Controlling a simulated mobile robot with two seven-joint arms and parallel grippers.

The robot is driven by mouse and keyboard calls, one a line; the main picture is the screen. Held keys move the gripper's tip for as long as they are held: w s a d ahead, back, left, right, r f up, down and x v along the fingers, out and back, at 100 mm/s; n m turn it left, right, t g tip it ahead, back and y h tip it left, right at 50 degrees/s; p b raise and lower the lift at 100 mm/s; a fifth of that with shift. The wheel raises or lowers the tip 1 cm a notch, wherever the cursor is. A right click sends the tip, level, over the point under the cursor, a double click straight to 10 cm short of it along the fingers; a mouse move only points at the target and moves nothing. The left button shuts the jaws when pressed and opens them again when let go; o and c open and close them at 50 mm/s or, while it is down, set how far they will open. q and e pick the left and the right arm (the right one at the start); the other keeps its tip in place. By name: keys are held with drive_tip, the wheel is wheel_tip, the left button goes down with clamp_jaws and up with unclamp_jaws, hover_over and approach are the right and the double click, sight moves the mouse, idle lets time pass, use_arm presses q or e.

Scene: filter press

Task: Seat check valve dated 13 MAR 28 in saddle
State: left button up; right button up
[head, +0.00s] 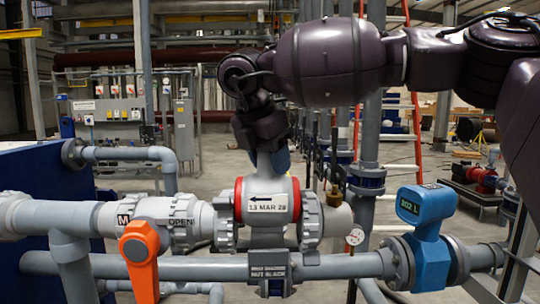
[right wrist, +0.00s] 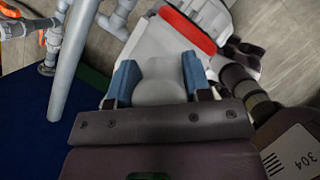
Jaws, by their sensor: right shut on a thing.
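The check valve (head: 268,190), a grey body with red rings, carries a label reading 13 MAR 28 and a left-pointing arrow. It stands upright, in line with the grey pipe on its left, between two ribbed union nuts (head: 225,222) (head: 310,222). My right gripper (head: 268,162) comes from above, shut on the valve's top. In the right wrist view its blue fingers (right wrist: 160,78) flank the valve's rounded grey top. A bracket with a dark tag (head: 270,271), apparently the saddle, sits below the valve on the lower pipe; I cannot tell whether they touch. My left gripper is not in view.
An orange-handled valve (head: 140,255) marked OPEN is close on the left. The lower grey pipe (head: 200,268) runs across the front.

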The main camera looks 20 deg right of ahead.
sight(270, 180)
drive_tip(key=shift+f+b, duration=0.85)
drive_tip(key=shift+f, duration=0.85)
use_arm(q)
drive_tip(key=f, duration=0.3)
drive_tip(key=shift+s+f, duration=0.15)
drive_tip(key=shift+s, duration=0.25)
use_arm(e)
drive_tip(key=shift+f, duration=0.3)
drive_tip(key=o, duration=1.1)
drive_tip(key=shift+c, duration=0.2)
drive_tip(key=shift+f, duration=0.1)
